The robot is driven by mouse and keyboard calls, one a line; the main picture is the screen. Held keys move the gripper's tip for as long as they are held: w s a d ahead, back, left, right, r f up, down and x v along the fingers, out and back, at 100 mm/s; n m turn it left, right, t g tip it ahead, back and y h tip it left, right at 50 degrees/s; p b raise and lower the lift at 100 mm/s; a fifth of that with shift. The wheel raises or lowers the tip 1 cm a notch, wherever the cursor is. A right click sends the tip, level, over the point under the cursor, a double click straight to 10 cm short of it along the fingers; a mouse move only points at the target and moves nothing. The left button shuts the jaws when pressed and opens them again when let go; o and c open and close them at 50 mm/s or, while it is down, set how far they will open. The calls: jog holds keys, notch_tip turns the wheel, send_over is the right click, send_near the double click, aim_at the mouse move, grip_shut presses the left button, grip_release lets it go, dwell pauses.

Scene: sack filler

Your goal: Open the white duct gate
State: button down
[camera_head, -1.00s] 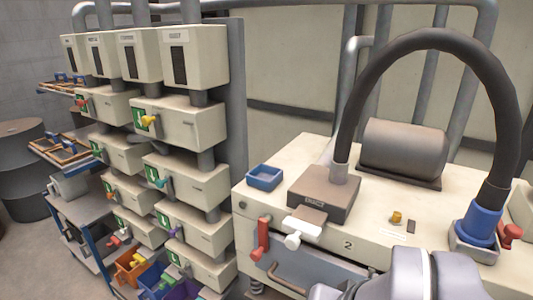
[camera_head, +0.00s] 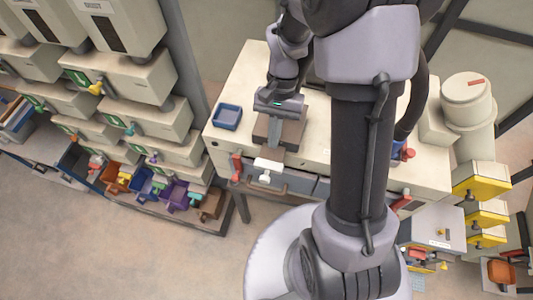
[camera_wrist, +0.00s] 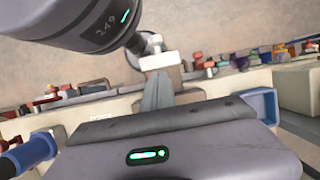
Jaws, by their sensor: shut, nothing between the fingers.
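The white duct gate (camera_head: 269,164) is a small plate with a knob handle, sticking out from the front of a brown box (camera_head: 292,136) on the cream cabinet. My gripper (camera_head: 279,112) is above the brown box, behind the gate, and its body hides part of the box. In the wrist view the narrow shut fingers (camera_wrist: 158,90) point toward the white gate (camera_wrist: 160,62), with its knob beyond. Nothing is held. I cannot tell whether the fingertips touch the gate.
A red handle (camera_head: 237,166) is left of the gate on the cabinet front. A blue tray (camera_head: 227,117) sits on the cabinet top, left of the brown box. A black hose (camera_head: 412,110) is to the right. Dispensers with coloured levers stand at left.

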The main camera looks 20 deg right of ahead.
aim_at(266, 173)
jog(key=x, duration=0.4)
jog(key=shift+w, duration=0.2)
jog(key=shift+s+a+f+p, duration=0.1)
jog(key=shift+s+a+p, duration=0.15)
jog(key=shift+s+a, duration=0.45)
jog(key=shift+s+a+p, duration=0.2)
jog(key=shift+s+a, duration=0.3)
jog(key=shift+s, duration=0.45)
